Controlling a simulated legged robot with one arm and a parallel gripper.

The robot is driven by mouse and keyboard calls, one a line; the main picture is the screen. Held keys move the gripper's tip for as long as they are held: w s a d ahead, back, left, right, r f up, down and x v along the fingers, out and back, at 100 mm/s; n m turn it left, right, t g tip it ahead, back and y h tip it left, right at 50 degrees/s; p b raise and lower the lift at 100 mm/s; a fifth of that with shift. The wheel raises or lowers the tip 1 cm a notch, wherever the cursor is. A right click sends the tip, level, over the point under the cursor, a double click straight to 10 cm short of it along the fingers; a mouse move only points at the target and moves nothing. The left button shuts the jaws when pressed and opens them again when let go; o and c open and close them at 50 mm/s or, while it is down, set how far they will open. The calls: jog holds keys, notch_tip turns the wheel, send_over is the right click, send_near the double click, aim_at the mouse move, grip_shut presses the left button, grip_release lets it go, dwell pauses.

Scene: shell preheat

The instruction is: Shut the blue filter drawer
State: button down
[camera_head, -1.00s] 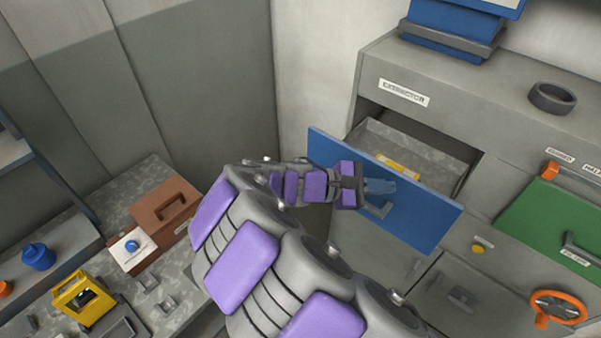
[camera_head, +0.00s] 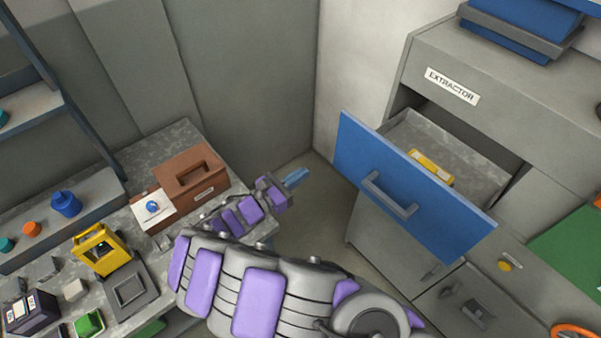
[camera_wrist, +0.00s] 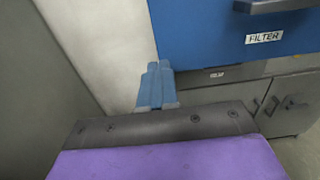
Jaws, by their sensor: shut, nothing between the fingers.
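The blue filter drawer (camera_head: 405,187) stands pulled out of the grey extractor cabinet (camera_head: 480,62), with a yellow item (camera_head: 432,165) inside it. Its grey bar handle (camera_head: 388,194) is on the blue front. In the wrist view the drawer front (camera_wrist: 225,40) fills the upper right, with a FILTER label (camera_wrist: 264,38) below the handle (camera_wrist: 275,5). My gripper (camera_head: 296,177) is shut and empty, to the left of the drawer front and apart from it in the head view. Its blue fingers (camera_wrist: 157,85) also show in the wrist view, overlapping the drawer's lower left corner.
A bench on the left holds a brown box (camera_head: 188,180), a yellow lantern-like item (camera_head: 100,250) and a blue pot (camera_head: 66,204). A green panel (camera_head: 570,250) and part of an orange wheel (camera_head: 575,330) are at the right. Floor shows between bench and cabinet.

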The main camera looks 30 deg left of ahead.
jog(key=b, duration=0.2)
send_near(339, 151)
jog(key=x, duration=0.5)
jog(key=shift+w+d, duration=0.1)
jog(key=shift+w, duration=0.85)
jog(key=shift+d, duration=0.1)
jog(key=shift+d, duration=0.1)
